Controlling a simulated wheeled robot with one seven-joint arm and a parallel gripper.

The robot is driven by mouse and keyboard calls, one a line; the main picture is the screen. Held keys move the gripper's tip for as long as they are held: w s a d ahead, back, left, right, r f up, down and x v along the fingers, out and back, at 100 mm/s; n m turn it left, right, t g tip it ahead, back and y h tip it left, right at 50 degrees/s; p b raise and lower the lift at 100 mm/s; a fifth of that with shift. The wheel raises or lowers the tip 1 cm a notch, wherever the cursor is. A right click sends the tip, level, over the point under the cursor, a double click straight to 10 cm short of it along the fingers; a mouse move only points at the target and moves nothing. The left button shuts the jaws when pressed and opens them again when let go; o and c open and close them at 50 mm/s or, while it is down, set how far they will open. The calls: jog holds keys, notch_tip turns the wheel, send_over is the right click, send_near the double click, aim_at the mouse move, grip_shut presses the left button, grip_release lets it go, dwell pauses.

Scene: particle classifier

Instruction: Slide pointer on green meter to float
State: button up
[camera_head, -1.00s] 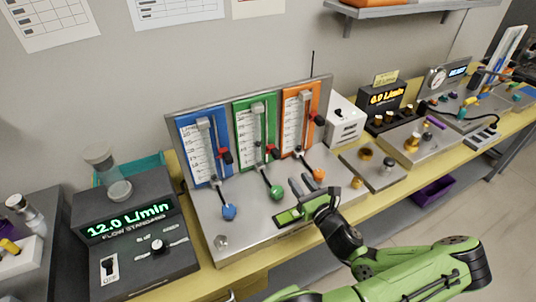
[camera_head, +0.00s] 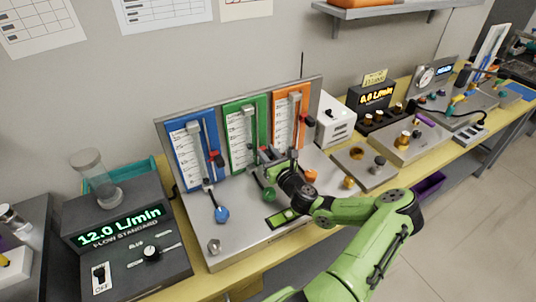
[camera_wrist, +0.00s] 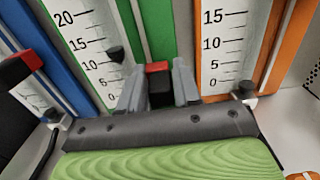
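The green meter (camera_head: 232,112) stands between two others on a sloped panel, with a white scale beside its clear tube. In the head view, my gripper (camera_head: 270,156) hides most of the pointer.
The blue meter (camera_head: 192,150) stands to the left with its own red and black pointer (camera_head: 215,158). The orange meter (camera_head: 290,112) stands close on the right. A green knob (camera_head: 269,194) is below my gripper. The flow standard box (camera_head: 125,235) reads 12.0 L/min.

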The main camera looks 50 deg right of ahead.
grip_shut()
notch_tip(320, 180, up, 4)
jog(key=p, duration=0.4)
jog(key=shift+r, duration=0.15)
jog(key=shift+f, duration=0.2)
jog(key=shift+o, duration=0.7)
grip_release()
jog(key=shift+s, duration=0.15)
